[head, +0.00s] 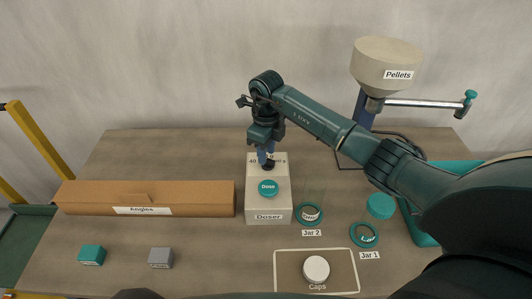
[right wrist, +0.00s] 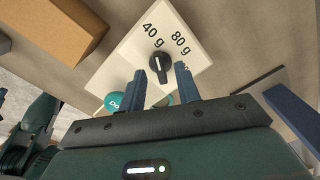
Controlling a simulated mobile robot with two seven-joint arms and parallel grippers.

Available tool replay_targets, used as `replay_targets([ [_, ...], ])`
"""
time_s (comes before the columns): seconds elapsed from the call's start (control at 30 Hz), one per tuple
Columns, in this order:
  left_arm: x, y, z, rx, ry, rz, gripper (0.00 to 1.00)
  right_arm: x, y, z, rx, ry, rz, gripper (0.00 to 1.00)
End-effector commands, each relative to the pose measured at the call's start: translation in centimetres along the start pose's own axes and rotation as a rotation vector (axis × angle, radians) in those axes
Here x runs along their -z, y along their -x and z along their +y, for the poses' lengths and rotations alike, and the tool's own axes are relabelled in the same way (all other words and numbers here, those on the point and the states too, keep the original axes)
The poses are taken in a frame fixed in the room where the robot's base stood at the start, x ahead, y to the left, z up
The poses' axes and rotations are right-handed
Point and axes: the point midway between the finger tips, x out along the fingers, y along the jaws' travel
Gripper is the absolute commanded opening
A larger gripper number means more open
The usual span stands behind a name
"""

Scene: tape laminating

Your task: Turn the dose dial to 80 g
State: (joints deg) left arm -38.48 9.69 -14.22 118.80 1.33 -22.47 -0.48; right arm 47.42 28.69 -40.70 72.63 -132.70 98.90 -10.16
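The doser (head: 283,205) is a pale box at the middle of the table, with a teal Dose button (head: 268,188) on top. Its black dose dial (right wrist: 159,65) shows in the right wrist view, beside the printed marks 40 g and 80 g. The dial's pale line appears to face the side with the marks, nearer 40 g. My right gripper (right wrist: 168,72) is open, its two blue fingers apart and pointing down at the dial. The dial sits close to the left fingertip; contact is unclear. In the head view the right gripper (head: 266,160) covers much of the dial area. My left gripper is not in view.
A brown Angles box (head: 180,203) lies left of the doser. Jar 2 (head: 309,214) and Jar 1 (head: 365,235) stand to the right. The Pellets hopper (head: 385,65) is behind right. A Caps tray (head: 285,270) and two small blocks (head: 91,255) (head: 161,258) are in front.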

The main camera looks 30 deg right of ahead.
Motion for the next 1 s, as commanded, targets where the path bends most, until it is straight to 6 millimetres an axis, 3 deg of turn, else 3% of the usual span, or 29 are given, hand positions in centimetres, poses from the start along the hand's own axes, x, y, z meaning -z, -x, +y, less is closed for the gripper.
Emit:
replay_targets([
  [0.2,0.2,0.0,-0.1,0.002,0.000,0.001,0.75,0.0,-1.7,0.0,-0.001,0.000,-0.002,0.33],
  [0.5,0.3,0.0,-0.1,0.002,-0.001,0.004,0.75,0.0,-1.9,0.0,0.000,0.000,-0.002,0.32],
  [0.9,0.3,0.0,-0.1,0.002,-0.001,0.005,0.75,0.0,-1.8,0.0,0.000,0.000,-0.002,0.00],
  [1.0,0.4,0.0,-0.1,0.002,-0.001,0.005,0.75,0.0,-1.8,0.0,0.000,0.000,-0.002,0.00],
])
